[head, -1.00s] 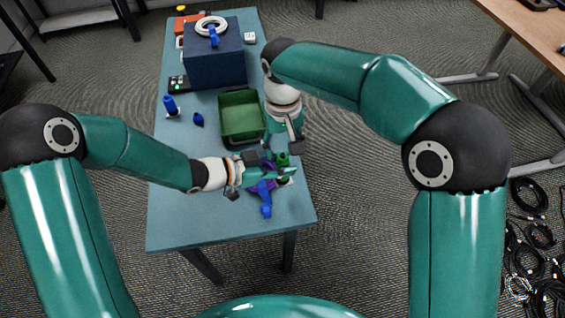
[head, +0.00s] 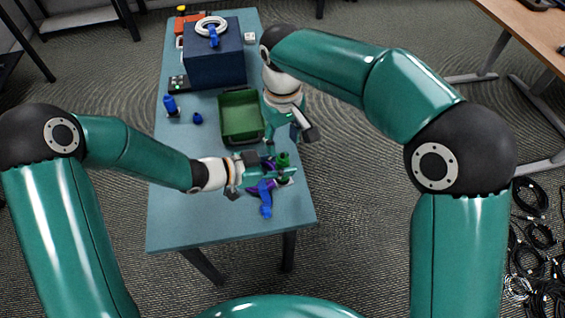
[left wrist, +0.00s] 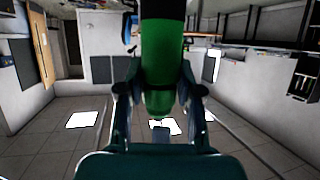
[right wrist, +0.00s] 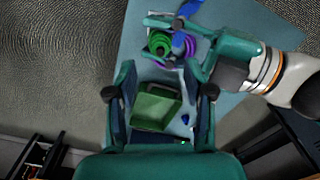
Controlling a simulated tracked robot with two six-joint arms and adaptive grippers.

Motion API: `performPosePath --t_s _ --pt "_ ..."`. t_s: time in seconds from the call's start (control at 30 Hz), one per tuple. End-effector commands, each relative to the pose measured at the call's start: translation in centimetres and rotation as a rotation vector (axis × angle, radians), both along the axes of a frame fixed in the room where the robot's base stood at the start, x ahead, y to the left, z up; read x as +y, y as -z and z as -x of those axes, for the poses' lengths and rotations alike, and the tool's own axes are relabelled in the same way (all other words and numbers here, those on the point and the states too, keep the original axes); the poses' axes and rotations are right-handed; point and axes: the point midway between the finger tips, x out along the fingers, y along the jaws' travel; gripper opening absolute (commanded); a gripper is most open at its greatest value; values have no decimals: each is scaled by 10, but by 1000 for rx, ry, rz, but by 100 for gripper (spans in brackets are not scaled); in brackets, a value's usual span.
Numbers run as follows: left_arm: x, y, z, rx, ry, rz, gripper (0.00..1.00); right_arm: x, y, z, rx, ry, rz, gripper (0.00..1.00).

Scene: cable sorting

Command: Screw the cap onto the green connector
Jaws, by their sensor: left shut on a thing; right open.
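I cannot tell the cap apart from the connector. My right gripper (right wrist: 160,94) is open and empty, apart from the connector, beside the tray's right side in the head view (head: 304,132).
A green tray (head: 241,141) lies behind the connector. Blue pieces (head: 169,104) (head: 197,118) are at left. A dark blue box (head: 214,68) stands at the back. The table's front left is clear.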

Motion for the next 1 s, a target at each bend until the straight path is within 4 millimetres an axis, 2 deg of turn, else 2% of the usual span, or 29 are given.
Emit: performPosePath --t_s 0.4,0.6,0.87,1.0 --pt "0 -1 0 0 0 1 0 0 58 0 3 1 1 52" --pt "0 -1 0 0 0 1 0 0 68 0 1 1 0 52" --pt "0 -1 0 -1 0 0 0 0 69 0 1 1 0 52" --pt "0 0 0 0 0 1 0 0 69 0 1 1 0 29"
